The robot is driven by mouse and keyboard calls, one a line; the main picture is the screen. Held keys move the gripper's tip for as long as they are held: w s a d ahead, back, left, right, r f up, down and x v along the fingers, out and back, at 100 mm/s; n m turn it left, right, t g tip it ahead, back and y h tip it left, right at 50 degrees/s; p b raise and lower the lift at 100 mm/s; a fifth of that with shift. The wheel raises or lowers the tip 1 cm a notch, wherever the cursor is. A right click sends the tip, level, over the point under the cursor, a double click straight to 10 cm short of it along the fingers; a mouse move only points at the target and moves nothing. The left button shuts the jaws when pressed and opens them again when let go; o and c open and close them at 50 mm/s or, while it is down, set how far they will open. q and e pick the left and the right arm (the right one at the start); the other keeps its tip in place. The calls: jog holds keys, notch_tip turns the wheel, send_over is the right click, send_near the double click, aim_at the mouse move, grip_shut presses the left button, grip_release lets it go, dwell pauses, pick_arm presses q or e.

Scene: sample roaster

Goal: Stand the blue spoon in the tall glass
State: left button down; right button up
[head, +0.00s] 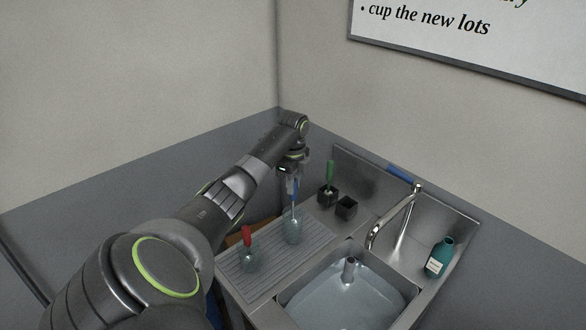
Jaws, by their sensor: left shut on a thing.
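My left gripper (291,174) points down over the ribbed drainboard, shut on the blue spoon (295,190). The spoon hangs about upright, blue handle at the top. Its thin lower part runs down to the clear tall glass (292,232) and appears to overlap the glass's mouth. I cannot tell clearly whether the tip touches the bottom. The glass stands upright on the drainboard. My right gripper is not in view.
A glass with a red-handled utensil (247,236) stands left of the tall glass. Two dark holders (346,208) stand to the right, one with a green-handled utensil (330,172). The tap (392,222), basin (345,300) and teal bottle (440,257) are farther right.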

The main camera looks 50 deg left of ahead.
aim_at(293, 198)
pick_arm(q)
jog(key=shift+f+b, duration=0.75)
jog(key=shift+f, duration=1.45)
jog(key=c, duration=1.2)
grip_release()
